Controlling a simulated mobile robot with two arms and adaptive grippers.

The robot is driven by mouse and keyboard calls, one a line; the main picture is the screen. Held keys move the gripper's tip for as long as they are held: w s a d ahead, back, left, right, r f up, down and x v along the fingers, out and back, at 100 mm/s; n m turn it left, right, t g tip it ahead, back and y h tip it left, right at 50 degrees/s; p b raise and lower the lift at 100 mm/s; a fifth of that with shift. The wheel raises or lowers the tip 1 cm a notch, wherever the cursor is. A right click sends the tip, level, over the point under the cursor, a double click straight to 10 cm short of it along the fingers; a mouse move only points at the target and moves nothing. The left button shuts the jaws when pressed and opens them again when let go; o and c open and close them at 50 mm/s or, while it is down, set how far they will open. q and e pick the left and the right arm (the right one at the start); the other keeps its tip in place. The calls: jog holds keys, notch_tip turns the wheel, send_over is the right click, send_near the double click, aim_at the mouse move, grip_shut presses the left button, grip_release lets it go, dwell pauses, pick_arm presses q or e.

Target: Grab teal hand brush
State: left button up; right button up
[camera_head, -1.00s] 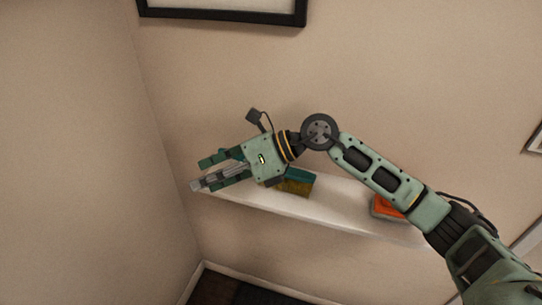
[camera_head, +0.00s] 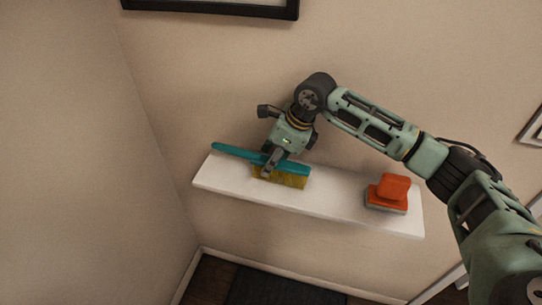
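The teal hand brush (camera_head: 234,153) with yellow bristles (camera_head: 288,180) lies on the white shelf (camera_head: 333,200) along its left half. Its handle points left and its bristle head is to the right. My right gripper (camera_head: 269,168) is at the brush where handle and head meet, with a finger in front of the teal body. The far finger is hidden, so I cannot tell whether it is closed on the brush. My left gripper is not in view.
An orange and grey block-like object (camera_head: 388,194) sits on the right part of the shelf. A wall (camera_head: 150,130) stands at left, close to the shelf's left end. A black picture frame (camera_head: 215,8) hangs above. The shelf's middle is clear.

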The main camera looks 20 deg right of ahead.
jog(key=shift+w+a+f, duration=0.1)
jog(key=shift+a+f, duration=0.1)
jog(key=shift+f, duration=0.25)
jog(key=shift+c, duration=0.3)
jog(key=shift+r, duration=0.1)
grip_shut()
